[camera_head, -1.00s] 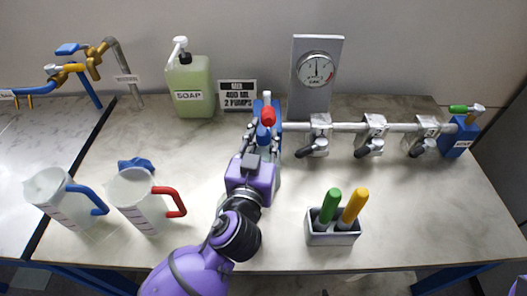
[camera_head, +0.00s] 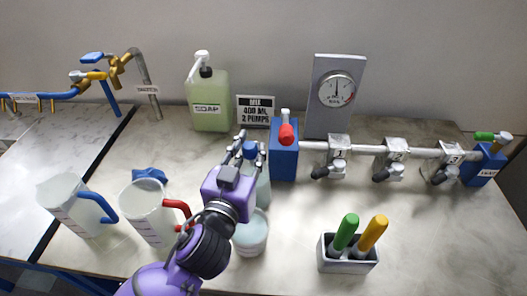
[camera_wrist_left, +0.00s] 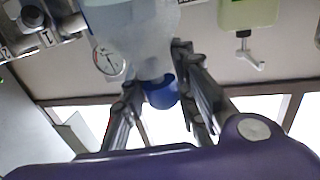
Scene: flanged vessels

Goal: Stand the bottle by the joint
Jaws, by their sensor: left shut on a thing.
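My left gripper (camera_head: 250,144) is shut on the blue-capped bottle (camera_head: 263,188), around its neck. The bottle is pale and translucent and looks upright, just left of the pipe's blue end block (camera_head: 285,150). My gripper and arm hide part of it; I cannot tell whether its base touches the table. In the left wrist view the blue cap (camera_wrist_left: 161,92) and pale body (camera_wrist_left: 130,25) show between the fingers. The pipe's clamped joints (camera_head: 338,155) stand to the right, apart from the bottle. My right gripper is not in view.
A tub of pale liquid (camera_head: 250,238) stands in front of the bottle, partly behind my arm. Two jugs (camera_head: 145,215) stand left, a soap bottle (camera_head: 210,105) and sign (camera_head: 256,110) behind. A grey holder (camera_head: 347,262) stands front right. Table between holder and pipe is clear.

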